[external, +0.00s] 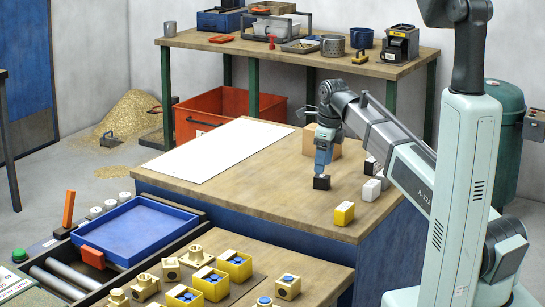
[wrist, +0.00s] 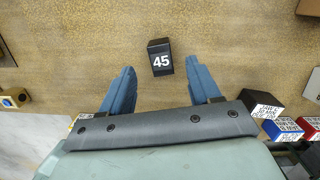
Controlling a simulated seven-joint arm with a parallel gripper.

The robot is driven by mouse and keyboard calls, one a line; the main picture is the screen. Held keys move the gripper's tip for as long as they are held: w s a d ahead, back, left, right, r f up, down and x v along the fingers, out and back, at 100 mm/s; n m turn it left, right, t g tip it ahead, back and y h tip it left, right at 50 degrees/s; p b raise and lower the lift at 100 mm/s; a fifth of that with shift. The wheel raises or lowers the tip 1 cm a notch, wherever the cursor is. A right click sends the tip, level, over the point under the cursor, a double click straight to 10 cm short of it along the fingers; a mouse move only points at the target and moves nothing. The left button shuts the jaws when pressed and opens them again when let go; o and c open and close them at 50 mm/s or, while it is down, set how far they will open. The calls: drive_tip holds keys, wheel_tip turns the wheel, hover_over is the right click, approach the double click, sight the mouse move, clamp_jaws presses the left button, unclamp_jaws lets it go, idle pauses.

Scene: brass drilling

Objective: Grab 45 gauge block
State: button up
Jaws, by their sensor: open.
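The 45 gauge block is a small black block (wrist: 160,57) with a white "45" on its face. In the wrist view it stands on the wooden table just beyond my fingertips, roughly centred between them. My gripper (wrist: 161,80) has two blue fingers spread apart with nothing between them. In the external view my gripper (external: 322,168) points down over the table, with the black block (external: 321,182) right below it. I cannot tell from there whether the fingers touch it.
A yellow block (external: 344,213) stands nearer the table's front edge. White blocks (external: 371,190) and a dark block (external: 371,166) stand to the right. A cardboard-coloured box (external: 318,140) is behind my gripper. A white sheet (external: 218,150) covers the table's left part. Open wood lies in front.

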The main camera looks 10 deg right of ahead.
sight(322, 176)
drive_tip(key=shift+w+a+f, duration=0.1)
drive_tip(key=shift+w+f, duration=0.05)
drive_tip(key=shift+f, duration=2.55)
clamp_jaws()
